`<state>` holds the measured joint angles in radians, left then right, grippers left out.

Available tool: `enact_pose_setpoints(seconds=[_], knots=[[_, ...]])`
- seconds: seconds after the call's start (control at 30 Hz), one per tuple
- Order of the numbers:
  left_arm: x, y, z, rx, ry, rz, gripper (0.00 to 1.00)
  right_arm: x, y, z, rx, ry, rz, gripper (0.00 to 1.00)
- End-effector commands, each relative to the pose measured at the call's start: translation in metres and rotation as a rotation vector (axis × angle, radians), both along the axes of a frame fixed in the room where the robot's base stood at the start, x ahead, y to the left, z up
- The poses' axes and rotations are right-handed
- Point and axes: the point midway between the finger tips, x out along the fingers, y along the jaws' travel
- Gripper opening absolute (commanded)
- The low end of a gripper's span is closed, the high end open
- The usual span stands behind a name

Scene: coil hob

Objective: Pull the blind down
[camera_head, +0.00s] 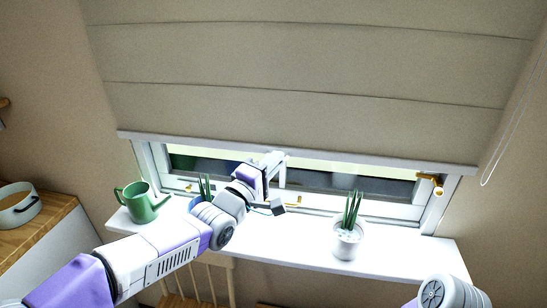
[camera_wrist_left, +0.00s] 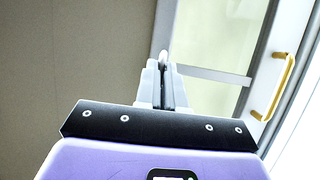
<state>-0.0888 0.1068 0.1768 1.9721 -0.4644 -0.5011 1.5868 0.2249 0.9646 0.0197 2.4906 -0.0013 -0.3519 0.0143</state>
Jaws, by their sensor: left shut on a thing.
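The beige fabric blind (camera_head: 300,66) hangs over the upper part of the window, with fold lines across it. Its pale bottom rail (camera_head: 390,163) sits a little above the sill, leaving a strip of glass visible below. My left gripper (camera_head: 277,160) is at the middle of this rail, its fingers shut on the blind's lower edge. In the left wrist view, the shut fingers (camera_wrist_left: 162,75) meet a small pale piece at their tips, and the blind fabric (camera_wrist_left: 80,50) fills the left side. The exact grip is partly hidden. My right gripper is out of view.
The white sill (camera_head: 290,228) holds a green watering can (camera_head: 143,202), a potted plant (camera_head: 348,228) and another plant (camera_head: 205,188) partly behind my left arm. A brass window handle (camera_head: 432,182) is at right. A pull cord (camera_head: 505,130) hangs at far right. A chair (camera_head: 210,280) stands below.

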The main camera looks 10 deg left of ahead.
Motion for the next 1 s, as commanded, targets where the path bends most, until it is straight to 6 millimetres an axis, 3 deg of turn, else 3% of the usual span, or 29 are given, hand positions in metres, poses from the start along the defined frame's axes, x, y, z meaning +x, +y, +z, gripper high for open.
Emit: enact_pose_setpoints(seconds=[0.03,0.2,0.7,0.73,0.87,1.0], knots=[[0.0,0.0,-0.013,0.001,0.003,-0.001,0.0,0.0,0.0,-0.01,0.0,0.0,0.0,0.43],[0.0,-0.001,-0.026,0.001,0.002,-0.001,0.0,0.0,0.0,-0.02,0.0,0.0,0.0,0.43],[0.0,-0.001,-0.034,0.002,0.01,-0.002,0.0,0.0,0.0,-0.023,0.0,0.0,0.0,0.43],[0.0,-0.001,-0.034,0.003,0.011,-0.002,0.1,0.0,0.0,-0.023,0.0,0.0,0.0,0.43],[0.0,-0.001,-0.034,0.003,0.01,-0.002,0.3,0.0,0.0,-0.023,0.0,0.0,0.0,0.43],[0.0,-0.001,-0.032,0.002,0.006,-0.001,0.33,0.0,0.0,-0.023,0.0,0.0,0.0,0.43]])
